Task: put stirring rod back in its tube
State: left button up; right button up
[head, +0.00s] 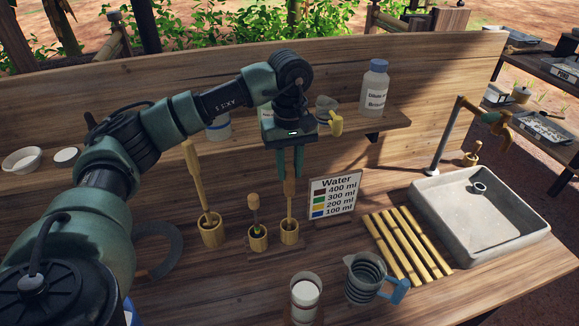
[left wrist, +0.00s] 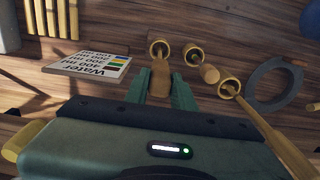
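A wooden rod with a flat brown handle (head: 289,192) stands upright in the right-hand bamboo tube (head: 289,234); I take it for the stirring rod. My left gripper (head: 289,174) points down right above it. In the left wrist view the handle (left wrist: 160,78) lies between the two fingers (left wrist: 160,92), with a gap showing on each side, so the gripper looks open. The middle tube (head: 257,240) holds a short tool (head: 254,206). The left tube (head: 212,234) holds a long wooden paddle (head: 196,175). My right gripper is not in view.
A water sign (head: 334,198) stands just right of the tubes. A bamboo rack (head: 407,245) and a sink (head: 480,220) lie farther right. A white-filled glass (head: 304,296) and a jug (head: 364,280) stand in front. A shelf with a bottle (head: 375,88) runs behind.

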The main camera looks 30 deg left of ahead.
pick_arm(q)
jog(key=o, duration=0.4)
jog(key=shift+o, duration=0.2)
jog(key=shift+r, duration=0.1)
notch_tip(320, 180, up, 7)
jog(key=shift+f+b, duration=0.1)
jog(key=shift+b, duration=0.8)
jog(key=shift+r, duration=0.45)
